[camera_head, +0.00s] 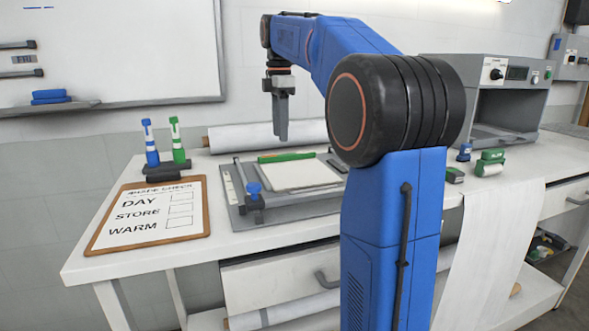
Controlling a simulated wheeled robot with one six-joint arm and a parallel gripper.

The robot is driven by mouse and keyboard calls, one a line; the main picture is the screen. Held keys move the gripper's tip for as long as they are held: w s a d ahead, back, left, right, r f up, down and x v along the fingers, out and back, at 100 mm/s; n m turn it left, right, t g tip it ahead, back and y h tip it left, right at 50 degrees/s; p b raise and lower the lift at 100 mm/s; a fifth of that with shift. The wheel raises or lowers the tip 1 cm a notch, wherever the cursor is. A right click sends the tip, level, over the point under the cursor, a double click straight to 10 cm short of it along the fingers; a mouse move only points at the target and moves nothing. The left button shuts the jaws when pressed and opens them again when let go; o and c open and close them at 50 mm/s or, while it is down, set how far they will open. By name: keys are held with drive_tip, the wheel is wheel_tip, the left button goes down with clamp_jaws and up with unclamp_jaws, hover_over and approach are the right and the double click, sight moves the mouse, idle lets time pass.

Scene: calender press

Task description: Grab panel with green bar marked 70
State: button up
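A white panel (298,176) lies flat on a grey press plate (240,213) on the table. A green bar (287,157) runs along the panel's far edge; no 70 can be read on it from here. My gripper (281,138) points straight down above the far side of the panel, apart from it. Its fingers overlap in this view, so I cannot tell whether they are open or shut. I see nothing held below them. My arm hides the right end of the press.
A clipboard (150,214) and a stand (166,170) with blue and green markers are left of the press. A white roll (225,137) lies behind it. A grey machine (497,100) and green stamp-like items (490,162) are at the right.

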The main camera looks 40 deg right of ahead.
sight(282, 155)
drive_tip(key=shift+s+f, duration=0.15)
drive_tip(key=shift+f, duration=1.4)
drive_tip(key=shift+s+f, duration=0.1)
drive_tip(key=shift+f, duration=1.45)
clamp_jaws()
